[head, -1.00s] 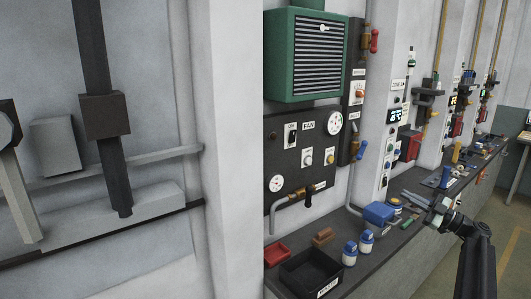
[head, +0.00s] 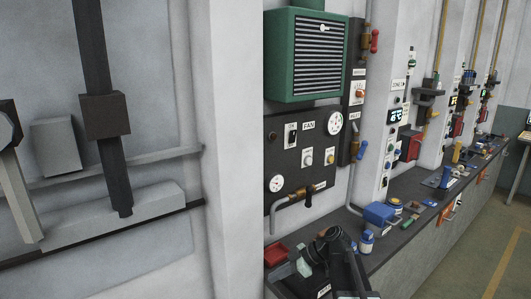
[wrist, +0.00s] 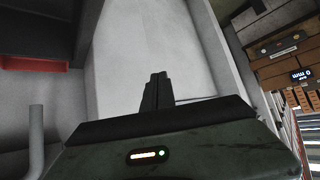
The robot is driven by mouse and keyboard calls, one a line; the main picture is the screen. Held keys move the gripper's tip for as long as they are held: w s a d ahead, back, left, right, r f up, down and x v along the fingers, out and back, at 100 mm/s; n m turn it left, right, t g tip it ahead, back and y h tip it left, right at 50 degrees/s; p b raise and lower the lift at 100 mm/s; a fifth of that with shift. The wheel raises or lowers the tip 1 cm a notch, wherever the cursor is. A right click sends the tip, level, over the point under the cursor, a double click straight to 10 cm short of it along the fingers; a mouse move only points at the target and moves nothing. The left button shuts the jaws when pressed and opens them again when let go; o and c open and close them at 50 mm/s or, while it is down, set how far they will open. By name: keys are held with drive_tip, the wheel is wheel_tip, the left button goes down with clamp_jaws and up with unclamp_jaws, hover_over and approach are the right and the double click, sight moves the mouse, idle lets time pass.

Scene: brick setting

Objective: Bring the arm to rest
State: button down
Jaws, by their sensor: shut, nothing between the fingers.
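My arm is folded low at the front of the bench in the head view, over the black tray. My gripper (wrist: 156,90) shows in the wrist view as two dark fingers held together, with nothing between them. They point towards a pale wall surface. In the head view the fingertips are hard to make out against the tray and bench.
The dark bench (head: 407,228) runs along the wall. The fan panel (head: 300,160) is above. Floor (head: 490,235) is clear at right.

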drive_tip(key=s+f+m+h, duration=0.3)
drive_tip(key=s+f+m, duration=0.15)
drive_tip(key=s, duration=0.25)
drive_tip(key=s+d+f+m+h, duration=0.2)
drive_tip(key=d+m+h, duration=0.1)
drive_tip(key=d+m, duration=0.3)
drive_tip(key=s+d+f+m+h, duration=0.2)
drive_tip(key=d+m+h, duration=0.2)
drive_tip(key=d+m, duration=0.2)
drive_tip(key=shift+s+d+g, duration=0.25)
drive_tip(key=shift+d+g, duration=0.05)
drive_tip(key=shift+d, duration=0.4)
drive_tip(key=c, duration=1.4)
unclamp_jaws()
